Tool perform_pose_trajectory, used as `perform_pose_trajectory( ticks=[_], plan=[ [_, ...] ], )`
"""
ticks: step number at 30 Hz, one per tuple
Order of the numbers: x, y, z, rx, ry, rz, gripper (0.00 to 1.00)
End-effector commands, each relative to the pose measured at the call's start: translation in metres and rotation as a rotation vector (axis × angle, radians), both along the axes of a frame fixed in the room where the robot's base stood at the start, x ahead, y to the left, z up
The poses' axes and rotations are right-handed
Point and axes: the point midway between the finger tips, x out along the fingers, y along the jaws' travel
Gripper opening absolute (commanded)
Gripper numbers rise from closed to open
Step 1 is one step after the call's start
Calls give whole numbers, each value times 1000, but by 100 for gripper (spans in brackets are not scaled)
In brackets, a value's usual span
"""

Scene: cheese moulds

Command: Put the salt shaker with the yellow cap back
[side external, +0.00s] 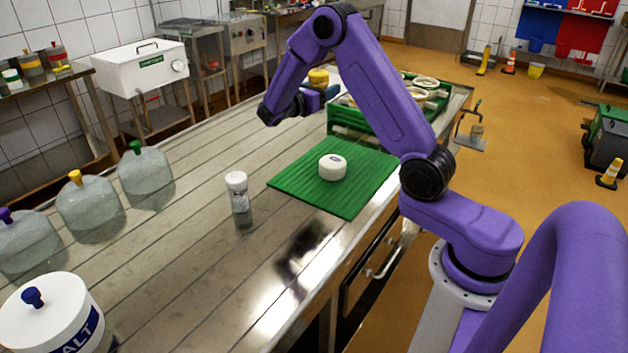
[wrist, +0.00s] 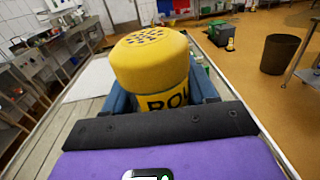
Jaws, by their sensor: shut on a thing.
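The shaker with the yellow cap (wrist: 152,58) fills the middle of the wrist view. Its cap has dark holes on top, and part of a dark-lettered yellow label shows below. My gripper (wrist: 163,98) is shut on it, with a blue finger on each side. In the side view, the yellow cap (side external: 318,76) shows above my gripper (side external: 322,93), over the far part of the table near the green crate. The shaker's lower part is mostly hidden there. A white-capped shaker (side external: 237,192) stands upright on the steel table, left of the green mat.
A white cheese (side external: 333,168) lies on the green mat (side external: 350,203). The green crate (side external: 345,122) holds pale rings. Several capped jugs (side external: 88,205) and a white salt tub (side external: 52,315) stand at left.

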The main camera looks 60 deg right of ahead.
Motion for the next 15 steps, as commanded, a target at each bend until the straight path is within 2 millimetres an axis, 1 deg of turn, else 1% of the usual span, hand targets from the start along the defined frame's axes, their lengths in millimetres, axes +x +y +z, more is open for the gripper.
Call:
perform_pose_trajectory(
  ticks=[1,2,5,7,8,9,11,12,15],
  plan=[
    [2,13,-7,3,5,24,24],
    [3,21,-12,5,7,39,24],
    [3,56,-33,12,10,102,24],
    [0,84,-49,16,12,153,24],
    [-3,96,-56,18,14,175,24],
    [-6,113,-65,19,15,206,24],
    [-14,137,-77,20,15,254,24],
    [-20,153,-85,20,16,285,24],
    [-38,188,-101,16,17,365,24]
  ],
)
